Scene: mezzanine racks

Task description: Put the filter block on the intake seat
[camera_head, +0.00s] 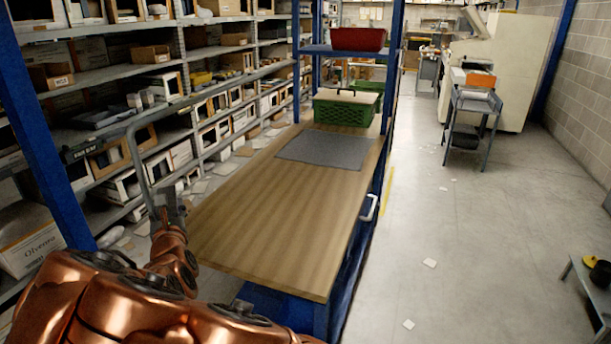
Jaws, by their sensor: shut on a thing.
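My gripper (171,211) is at the left edge of the wooden bench, at the end of my copper arm. It is small and dark in this view, shut on a small grey piece (167,193), which I take for the filter block; its shape is hard to make out. The piece is held up beside the bench's near left side, apart from the grey mat. I cannot pick out the intake seat with certainty. A flat grey mat (326,149) lies on the far half of the bench.
The wooden bench top (285,215) is bare in its near half. A green crate (345,108) stands at its far end, with a red bin (358,39) on a shelf above. Blue posts and full racks (160,85) line the left. The right aisle floor (455,230) is mostly open.

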